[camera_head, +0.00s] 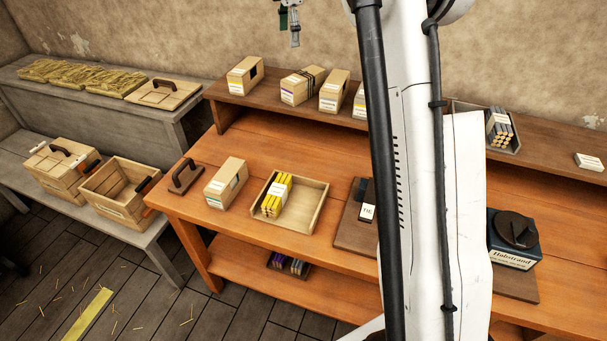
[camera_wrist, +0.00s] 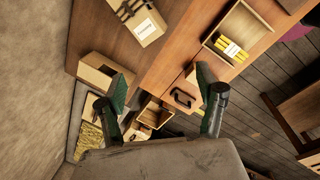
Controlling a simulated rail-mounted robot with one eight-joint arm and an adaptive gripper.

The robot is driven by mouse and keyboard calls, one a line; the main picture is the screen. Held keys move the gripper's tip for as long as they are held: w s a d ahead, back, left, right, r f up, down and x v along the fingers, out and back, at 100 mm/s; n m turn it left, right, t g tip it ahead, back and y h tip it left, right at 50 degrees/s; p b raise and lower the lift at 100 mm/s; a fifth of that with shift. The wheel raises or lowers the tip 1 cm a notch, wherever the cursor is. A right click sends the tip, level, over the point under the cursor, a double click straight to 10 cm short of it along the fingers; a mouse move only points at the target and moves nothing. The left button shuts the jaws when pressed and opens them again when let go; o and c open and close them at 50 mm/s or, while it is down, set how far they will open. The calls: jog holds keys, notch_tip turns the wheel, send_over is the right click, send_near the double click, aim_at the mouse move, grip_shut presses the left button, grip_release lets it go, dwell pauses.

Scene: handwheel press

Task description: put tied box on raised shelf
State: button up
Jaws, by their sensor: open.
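The tied box (camera_head: 303,85) is a tan carton with dark straps around it. It stands on the raised shelf (camera_head: 233,95) at the back of the orange workbench, between two plain cartons. It also shows at the top of the wrist view (camera_wrist: 137,22). My gripper (camera_head: 291,22) is at the top edge of the head view, apart from the box. In the wrist view its two green-tipped fingers (camera_wrist: 166,92) are spread with nothing held between them. My arm hides part of the shelf.
A plain carton (camera_head: 226,183) and a wooden tray with yellow bundles (camera_head: 290,202) stand on the workbench. Plain cartons (camera_head: 245,76) (camera_head: 334,91) flank the tied box. A dark metal tray (camera_head: 511,142) is at right.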

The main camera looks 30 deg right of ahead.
jog(key=s+a+r+m+t, duration=0.15)
jog(key=s+a+m, duration=0.35)
jog(key=s, duration=0.6)
jog(key=s+a+r+m+t, duration=0.1)
jog(key=s+a+r+m, duration=0.2)
jog(key=s+a, duration=0.6)
jog(key=s+a+f+m+t, duration=0.1)
jog(key=s+a+f+m, duration=0.1)
jog(key=s+f+m, duration=0.2)
jog(key=s+a+f+m+t, duration=0.2)
jog(key=s+f, duration=0.8)
jog(key=s, duration=1)
jog(key=m, duration=0.2)
jog(key=shift+s+m, duration=0.25)
jog(key=shift+m, duration=0.15)
jog(key=shift+a+f, duration=0.1)
